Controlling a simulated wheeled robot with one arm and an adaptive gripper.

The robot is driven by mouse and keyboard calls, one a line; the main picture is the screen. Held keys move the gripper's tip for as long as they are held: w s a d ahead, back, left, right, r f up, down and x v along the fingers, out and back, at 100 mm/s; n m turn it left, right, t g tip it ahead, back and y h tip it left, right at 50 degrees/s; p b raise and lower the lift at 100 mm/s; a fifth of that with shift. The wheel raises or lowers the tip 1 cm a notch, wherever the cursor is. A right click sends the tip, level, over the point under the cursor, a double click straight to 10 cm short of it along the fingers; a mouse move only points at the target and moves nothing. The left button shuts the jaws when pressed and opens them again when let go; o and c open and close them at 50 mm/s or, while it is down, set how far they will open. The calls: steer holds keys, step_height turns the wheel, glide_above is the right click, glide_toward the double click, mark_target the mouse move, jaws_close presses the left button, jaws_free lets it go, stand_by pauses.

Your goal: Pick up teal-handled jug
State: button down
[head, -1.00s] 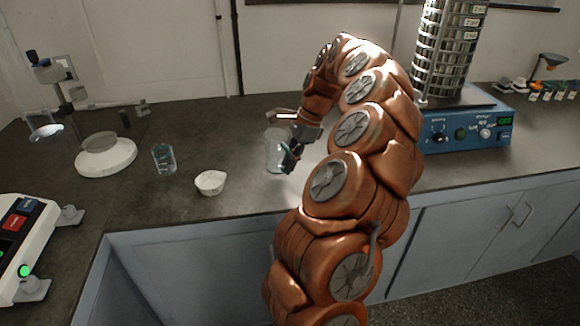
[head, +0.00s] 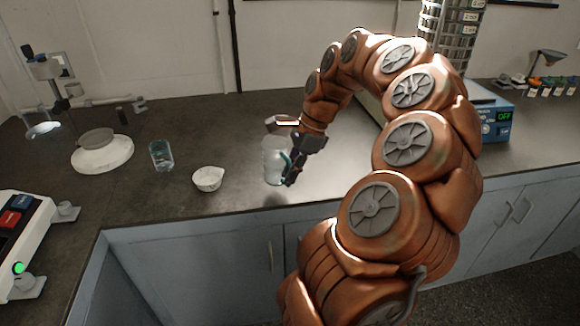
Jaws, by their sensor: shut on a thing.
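The teal-handled jug (head: 272,158) is a clear, upright vessel near the front edge of the worktop, left of my arm. Its teal handle (head: 286,160) is on its right side, partly covered by the fingers. My gripper (head: 290,172) is shut on the handle and comes down from the upper right. Whether the jug's base touches the worktop is hard to tell from this view.
A clear beaker (head: 161,155) and a white bowl (head: 208,179) stand to the left on the dark worktop (head: 215,125). A white round-based device (head: 102,155) is farther left. The blue sieve shaker (head: 497,122) is partly hidden behind my arm.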

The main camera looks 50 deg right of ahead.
steer(key=s+a+b, duration=0.1)
steer(key=s+a, duration=0.4)
steer(key=s, duration=0.1)
steer(key=shift+a+r, duration=0.2)
steer(key=shift+r, duration=0.2)
steer(key=shift+a, duration=0.1)
stand_by(1.5)
